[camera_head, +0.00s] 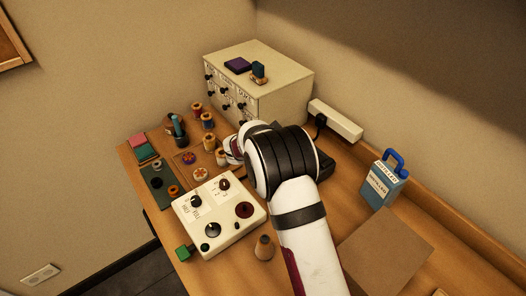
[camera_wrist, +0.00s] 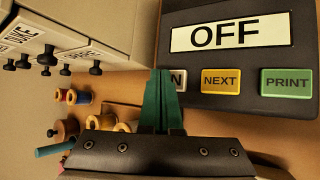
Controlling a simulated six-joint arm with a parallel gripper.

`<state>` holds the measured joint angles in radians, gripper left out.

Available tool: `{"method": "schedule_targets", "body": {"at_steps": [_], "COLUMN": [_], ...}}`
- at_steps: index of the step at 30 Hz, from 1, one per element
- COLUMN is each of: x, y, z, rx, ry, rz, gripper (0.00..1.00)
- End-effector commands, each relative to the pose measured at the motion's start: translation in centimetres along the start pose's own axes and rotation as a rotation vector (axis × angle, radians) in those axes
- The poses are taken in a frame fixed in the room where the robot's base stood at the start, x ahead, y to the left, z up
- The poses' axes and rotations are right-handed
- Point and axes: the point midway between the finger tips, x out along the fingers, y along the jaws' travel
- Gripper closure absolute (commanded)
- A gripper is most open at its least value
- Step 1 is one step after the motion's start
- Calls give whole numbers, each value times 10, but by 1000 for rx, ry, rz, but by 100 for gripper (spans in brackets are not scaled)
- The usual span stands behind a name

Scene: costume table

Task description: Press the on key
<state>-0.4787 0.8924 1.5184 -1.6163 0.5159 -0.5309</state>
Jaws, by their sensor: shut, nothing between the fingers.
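A dark device (camera_wrist: 245,102) fills the upper right of the wrist view. Its display (camera_wrist: 232,34) reads OFF. Below the display is a row of keys: a pale key (camera_wrist: 179,78) showing only the letter N, a yellow NEXT key (camera_wrist: 221,81) and a PRINT key (camera_wrist: 287,82). My gripper (camera_wrist: 162,75) is shut and empty, its green fingers together. The fingertips overlap the left part of the N key and hide it. I cannot tell whether they touch it. In the head view my arm hides the fingers and most or all of the device.
A small drawer cabinet (camera_head: 262,98) stands at the back. A white box with knobs (camera_head: 225,235) and several spools (camera_head: 208,121) are left of my arm. A power strip (camera_head: 336,119) lies behind.

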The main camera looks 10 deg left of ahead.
Motion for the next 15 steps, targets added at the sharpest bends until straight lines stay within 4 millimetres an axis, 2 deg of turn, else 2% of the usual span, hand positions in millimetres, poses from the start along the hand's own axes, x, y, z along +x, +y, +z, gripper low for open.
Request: {"method": "schedule_targets", "body": {"at_steps": [15], "x": [4], "y": [-3], "z": [-2], "rx": [-2], "ry": [0], "rz": [0], "gripper": [100]}}
